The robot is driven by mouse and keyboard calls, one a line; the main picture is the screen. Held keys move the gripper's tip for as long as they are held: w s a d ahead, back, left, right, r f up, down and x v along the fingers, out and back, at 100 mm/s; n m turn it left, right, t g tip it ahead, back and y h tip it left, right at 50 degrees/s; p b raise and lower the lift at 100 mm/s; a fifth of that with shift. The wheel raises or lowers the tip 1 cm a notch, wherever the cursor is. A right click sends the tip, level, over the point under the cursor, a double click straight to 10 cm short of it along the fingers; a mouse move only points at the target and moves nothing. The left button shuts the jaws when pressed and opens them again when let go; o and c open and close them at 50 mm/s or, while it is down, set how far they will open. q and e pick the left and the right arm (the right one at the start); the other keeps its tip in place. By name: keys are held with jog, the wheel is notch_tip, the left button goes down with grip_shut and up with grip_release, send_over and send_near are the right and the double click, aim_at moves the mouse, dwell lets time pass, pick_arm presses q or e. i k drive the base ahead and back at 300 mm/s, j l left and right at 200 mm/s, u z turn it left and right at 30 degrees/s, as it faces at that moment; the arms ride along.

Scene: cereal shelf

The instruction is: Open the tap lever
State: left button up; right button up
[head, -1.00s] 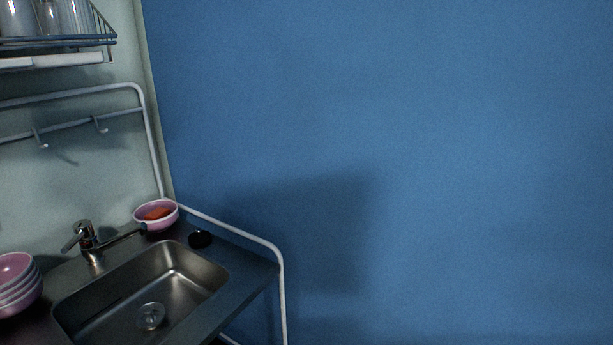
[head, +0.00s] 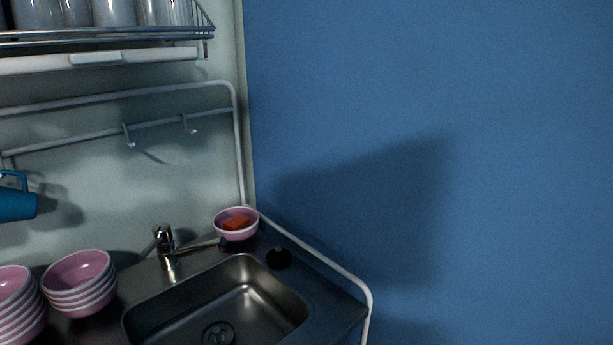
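The chrome tap (head: 168,252) stands behind the sink, at the lower left of the head view. Its spout reaches to the right, with a dark tip near the pink bowl. Its lever (head: 153,243) slants down to the left from the top of the tap body. No water shows coming from the spout. The steel sink (head: 255,293) lies in front of the tap, with a round drain in its floor. Neither of my grippers is in view.
Stacked pink bowls (head: 80,283) stand left of the tap. A pink bowl (head: 236,224) with an orange item and a black stopper (head: 279,258) sit right of it. A white rail (head: 330,264) edges the counter. A glass rack (head: 110,38) hangs above; a blue mug (head: 16,204) is at left.

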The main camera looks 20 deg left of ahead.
aim_at(158, 239)
jog(key=l+u, duration=0.1)
jog(key=u, duration=1.35)
jog(key=k+j, duration=0.05)
jog(key=j, duration=0.05)
